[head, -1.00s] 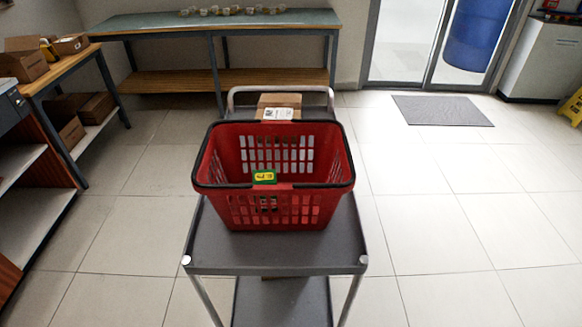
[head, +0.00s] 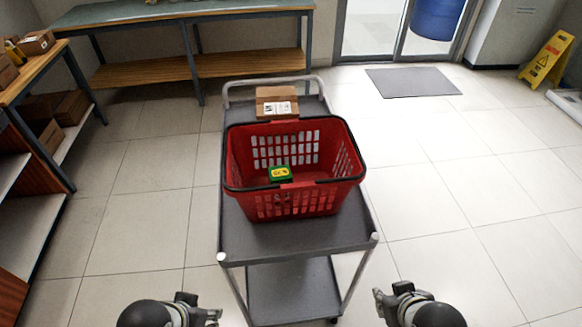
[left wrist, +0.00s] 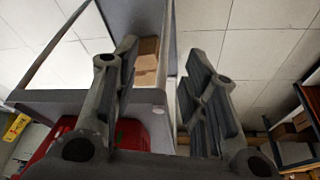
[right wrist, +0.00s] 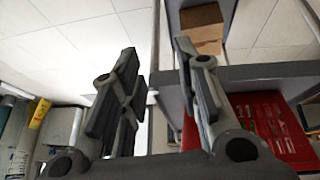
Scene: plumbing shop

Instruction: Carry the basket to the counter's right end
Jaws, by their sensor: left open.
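The red basket (head: 290,202) with a black handle rests on the top shelf of a grey cart (head: 300,240). A small green and yellow item (head: 280,174) is in it near the front wall. My left gripper (head: 210,312) and my right gripper (head: 382,300) are low in front of the cart, one on each side, both apart from the basket. The left wrist view shows the left gripper (left wrist: 155,70) open and empty, with part of the basket (left wrist: 130,135) behind a finger. The right wrist view shows the right gripper (right wrist: 155,65) open and empty, the basket (right wrist: 270,125) to its right.
A cardboard box (head: 277,103) sits behind the basket on the cart. A long green-topped counter (head: 180,15) stands at the back wall. A wooden bench (head: 35,62) and shelves are at left. A yellow sign (head: 548,57) stands at right. The floor right of the cart is clear.

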